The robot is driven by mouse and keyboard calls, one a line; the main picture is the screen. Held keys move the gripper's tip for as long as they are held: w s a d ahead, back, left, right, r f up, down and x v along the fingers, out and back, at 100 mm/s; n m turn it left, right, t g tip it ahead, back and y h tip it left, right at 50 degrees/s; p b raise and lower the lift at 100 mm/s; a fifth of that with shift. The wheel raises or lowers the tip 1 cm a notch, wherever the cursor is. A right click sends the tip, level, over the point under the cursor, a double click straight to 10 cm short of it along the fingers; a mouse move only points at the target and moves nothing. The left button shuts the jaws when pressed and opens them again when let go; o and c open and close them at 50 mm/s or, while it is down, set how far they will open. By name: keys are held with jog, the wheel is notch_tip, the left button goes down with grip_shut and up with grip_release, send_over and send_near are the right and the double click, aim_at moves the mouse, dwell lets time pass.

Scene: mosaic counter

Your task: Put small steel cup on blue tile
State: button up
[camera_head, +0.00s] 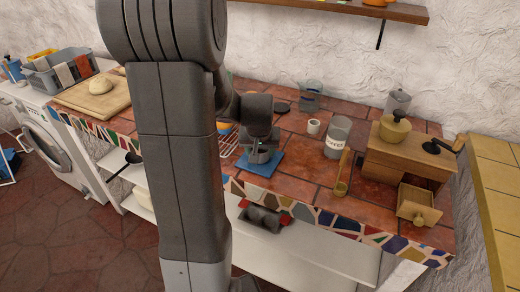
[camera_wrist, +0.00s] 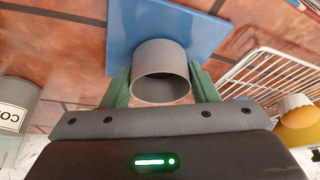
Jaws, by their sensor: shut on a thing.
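The small steel cup (camera_wrist: 161,72) is grey and stands between the two green fingers of my gripper (camera_wrist: 158,88) in the wrist view. My gripper is shut on it. The blue tile (camera_wrist: 120,25) lies flat on the counter at the cup. Whether the cup touches the tile or hangs just above it, I cannot tell. In the head view my gripper (camera_head: 262,150) is over the blue tile (camera_head: 262,168), near the counter's front edge. The cup is mostly hidden there by my gripper.
In the wrist view a wire rack (camera_wrist: 275,80) with a bowl (camera_wrist: 298,112) is close on the right.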

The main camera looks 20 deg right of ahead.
jog(key=shift+f, duration=0.15)
jog(key=o, duration=1)
jog(key=shift+c, duration=0.2)
jog(key=shift+s+r, duration=0.1)
jog(key=shift+r, duration=0.6)
jog(key=v, duration=1.1)
jog(key=shift+s+a+f, duration=0.1)
